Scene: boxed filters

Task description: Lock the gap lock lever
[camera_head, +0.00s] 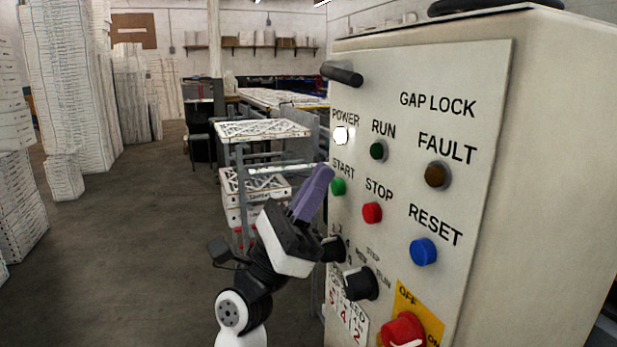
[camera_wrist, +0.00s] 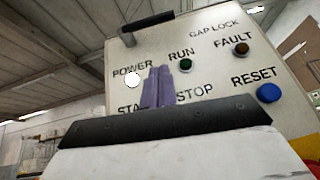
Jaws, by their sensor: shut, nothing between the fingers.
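The gap lock lever (camera_head: 342,74) is a short black bar at the upper left of the cream control panel (camera_head: 474,105), left of the "GAP LOCK" label. It also shows at the top of the wrist view (camera_wrist: 147,23), pointing out from the panel. My gripper (camera_head: 324,172) has purple fingers pressed together with nothing between them. It is below the lever, in front of the panel's left edge near the START button. In the wrist view the fingertips (camera_wrist: 158,72) appear below the lever, between the POWER light and the RUN light. The gripper and lever are apart.
The panel carries a lit white POWER light (camera_head: 341,135), a green START button (camera_head: 338,187), a red STOP button (camera_head: 372,212), a blue RESET button (camera_head: 424,251) and black knobs (camera_head: 360,283) near my gripper. A rack (camera_head: 262,130) stands behind. Open floor (camera_head: 130,240) lies left.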

